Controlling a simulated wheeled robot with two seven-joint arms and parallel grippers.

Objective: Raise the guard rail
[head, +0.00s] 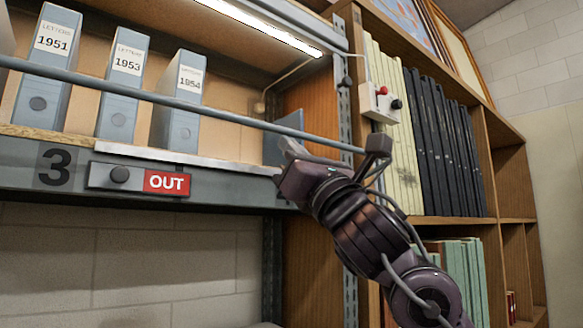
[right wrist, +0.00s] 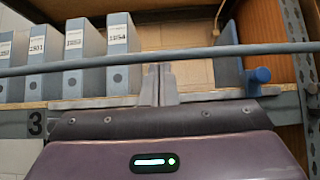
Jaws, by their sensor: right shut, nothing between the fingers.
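The guard rail (head: 230,121) is a thin grey-blue bar running across the front of the shelf, in front of the upright file boxes. It also crosses the right wrist view (right wrist: 100,63). My right gripper (head: 287,150) is at the shelf's front edge near the rail's right part, its fingers pointing in towards the shelf. In the right wrist view the fingers (right wrist: 158,72) are together and empty, with their tips at the rail's lower edge; I cannot tell whether they touch it. My left gripper is not in view.
Grey-blue boxes (head: 124,80) stand behind the rail. The shelf edge carries a "3" and a red OUT sign (head: 167,182). A switch box (head: 380,103) is on the right-hand upright. A bookcase (head: 487,160) stands right. The shelf between boxes and blue panel (head: 280,140) is clear.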

